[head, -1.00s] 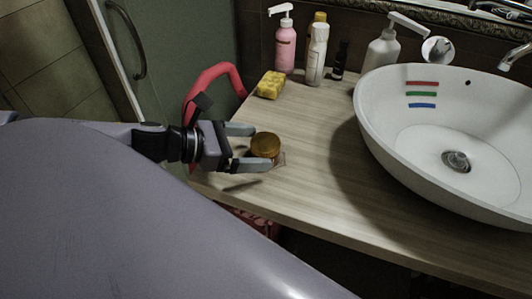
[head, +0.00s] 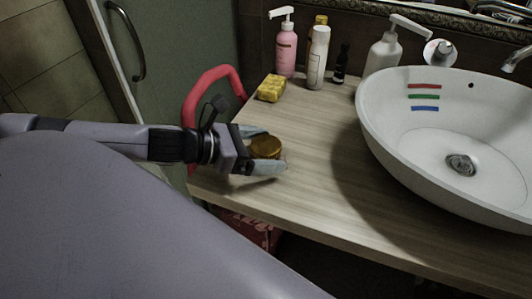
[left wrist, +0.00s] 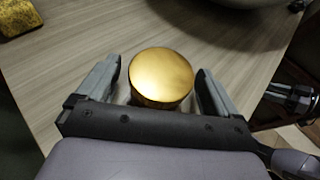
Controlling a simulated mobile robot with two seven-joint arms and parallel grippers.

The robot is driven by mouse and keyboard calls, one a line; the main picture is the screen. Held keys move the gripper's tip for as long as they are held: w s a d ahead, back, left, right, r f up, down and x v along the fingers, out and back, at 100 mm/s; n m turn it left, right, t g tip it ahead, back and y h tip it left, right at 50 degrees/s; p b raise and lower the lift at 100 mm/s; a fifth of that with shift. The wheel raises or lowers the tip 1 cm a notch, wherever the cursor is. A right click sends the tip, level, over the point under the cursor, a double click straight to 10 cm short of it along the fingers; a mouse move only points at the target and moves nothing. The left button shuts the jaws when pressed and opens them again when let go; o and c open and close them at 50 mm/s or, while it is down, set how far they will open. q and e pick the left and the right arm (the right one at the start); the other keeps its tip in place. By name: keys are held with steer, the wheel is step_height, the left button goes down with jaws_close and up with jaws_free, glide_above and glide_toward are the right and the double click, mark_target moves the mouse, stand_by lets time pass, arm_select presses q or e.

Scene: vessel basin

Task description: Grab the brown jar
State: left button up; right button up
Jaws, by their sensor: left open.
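The brown jar (head: 265,146) stands upright on the wooden counter near its left front edge, with a round golden-brown lid on top. In the left wrist view the jar (left wrist: 161,78) sits between the two fingers, with a small gap on each side. My left gripper (head: 264,150) is open around the jar; its fingers lie on the far and near sides of it. The gripper also shows in the left wrist view (left wrist: 158,88). The jar's lower body is mostly hidden by the lid and the near finger.
A white basin (head: 385,135) fills the right of the counter (head: 310,170). A yellow sponge (head: 271,88), a pink pump bottle (head: 286,50), a white bottle (head: 318,58) and a small dark bottle (head: 341,64) stand behind. A red curved handle (head: 193,97) is left of the counter.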

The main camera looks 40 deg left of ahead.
arm_select(q)
steer(key=shift+p+x, duration=0.3)
steer(key=shift+x, duration=0.8)
steer(key=c, duration=1.1)
